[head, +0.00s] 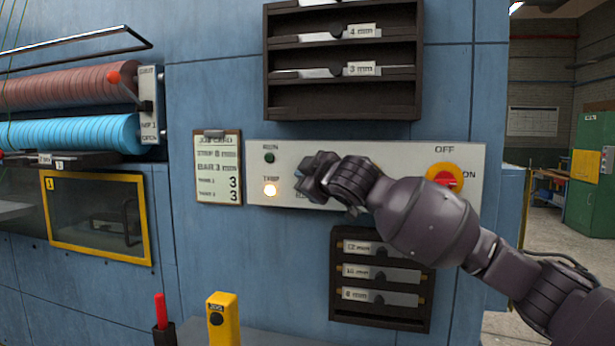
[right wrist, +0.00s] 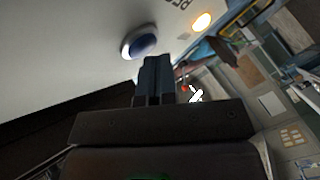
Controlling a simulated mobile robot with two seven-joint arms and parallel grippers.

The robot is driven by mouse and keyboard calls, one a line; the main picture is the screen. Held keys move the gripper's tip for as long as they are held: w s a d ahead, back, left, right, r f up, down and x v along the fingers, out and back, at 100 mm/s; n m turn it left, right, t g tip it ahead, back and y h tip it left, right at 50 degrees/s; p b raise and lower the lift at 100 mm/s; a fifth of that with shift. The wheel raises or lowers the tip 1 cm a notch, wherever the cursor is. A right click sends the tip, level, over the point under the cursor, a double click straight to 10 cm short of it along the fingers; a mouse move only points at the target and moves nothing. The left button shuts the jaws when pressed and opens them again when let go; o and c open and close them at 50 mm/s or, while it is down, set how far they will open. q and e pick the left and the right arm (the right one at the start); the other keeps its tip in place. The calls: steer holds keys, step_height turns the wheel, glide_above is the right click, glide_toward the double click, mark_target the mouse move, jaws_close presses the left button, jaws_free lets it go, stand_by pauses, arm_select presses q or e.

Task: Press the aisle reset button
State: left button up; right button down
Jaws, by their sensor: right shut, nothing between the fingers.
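A pale control panel (head: 400,156) is fixed to the blue machine wall. My right gripper (head: 312,178) is in front of its left-middle part, with its fingers shut and empty. It hides most of the button and its label in the head view. In the right wrist view, a blue round button (right wrist: 142,44) with a pale ring sits on the panel (right wrist: 70,50). The shut fingertips (right wrist: 156,62) are close beside it; I cannot tell whether they touch. The lamp marked TRIP (head: 270,190) glows, and it also shows in the right wrist view (right wrist: 202,21). My left gripper is not in view.
A red rotary switch on a yellow plate (head: 445,179) is at the panel's right. A dark green RUN lamp (head: 269,157) is above TRIP. Racks hang above (head: 340,100) and below (head: 380,322). A job card (head: 218,168) hangs left. A yellow JOG box (head: 222,320) stands below.

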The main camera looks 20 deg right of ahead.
steer(key=shift+w+d, duration=0.1)
steer(key=shift+w, duration=0.05)
stand_by(0.3)
stand_by(0.4)
steer(key=shift+s+a, duration=0.5)
steer(key=shift+s, duration=0.25)
steer(key=shift+s+a+b, duration=0.35)
steer(key=shift+s+a, duration=0.35)
steer(key=shift+s, duration=0.35)
steer(key=shift+s+a+b, duration=0.35)
steer(key=shift+s+a, duration=0.35)
steer(key=shift+s, duration=0.35)
steer(key=shift+f, duration=0.1)
